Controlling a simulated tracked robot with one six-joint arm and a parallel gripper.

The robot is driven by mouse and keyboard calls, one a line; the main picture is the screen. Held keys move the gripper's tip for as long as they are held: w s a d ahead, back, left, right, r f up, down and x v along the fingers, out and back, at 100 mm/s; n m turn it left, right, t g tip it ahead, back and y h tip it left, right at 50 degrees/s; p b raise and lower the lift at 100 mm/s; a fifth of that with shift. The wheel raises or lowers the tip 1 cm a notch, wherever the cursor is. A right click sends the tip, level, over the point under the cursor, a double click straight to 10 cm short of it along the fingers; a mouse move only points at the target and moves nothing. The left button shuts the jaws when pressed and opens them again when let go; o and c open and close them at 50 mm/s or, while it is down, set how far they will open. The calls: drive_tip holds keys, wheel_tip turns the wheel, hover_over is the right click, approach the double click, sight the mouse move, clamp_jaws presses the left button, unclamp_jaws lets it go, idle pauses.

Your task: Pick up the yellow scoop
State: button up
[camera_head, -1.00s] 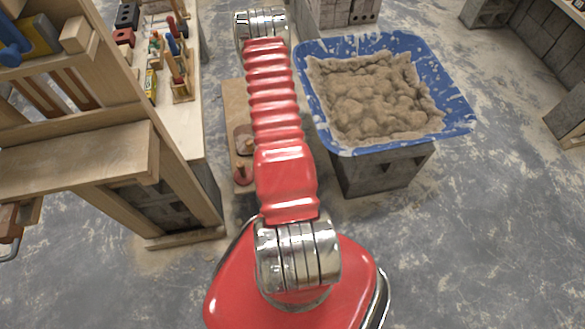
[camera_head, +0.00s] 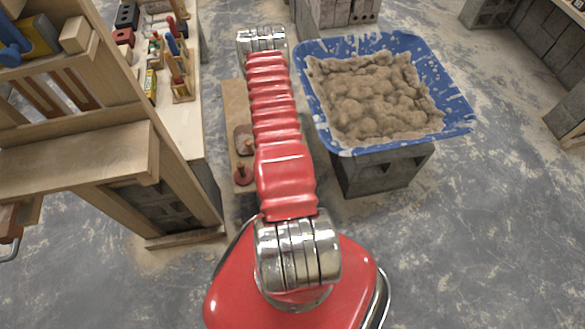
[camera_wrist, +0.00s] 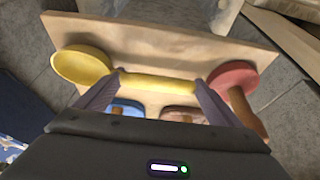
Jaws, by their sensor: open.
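The yellow scoop shows in the wrist view, with a round yellow head (camera_wrist: 82,67) at the left and a yellow handle (camera_wrist: 158,84) running right from it. It is at a light wooden board (camera_wrist: 180,42). My gripper (camera_wrist: 158,90) is open, with one finger near each end of the visible handle. I cannot tell whether the fingers touch it. In the head view my red arm hides the scoop and the gripper.
A red round tool (camera_wrist: 233,76) is close beside the right finger. A blue tool (camera_wrist: 125,108) lies beyond the gripper body. A blue tub (camera_head: 455,108) of mortar stands right of my arm, and a wooden shelf unit (camera_head: 80,150) stands left.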

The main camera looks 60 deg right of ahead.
idle(0.4)
drive_tip(key=c, duration=1.4)
drive_tip(key=shift+r, duration=0.1)
drive_tip(key=shift+r, duration=4.95)
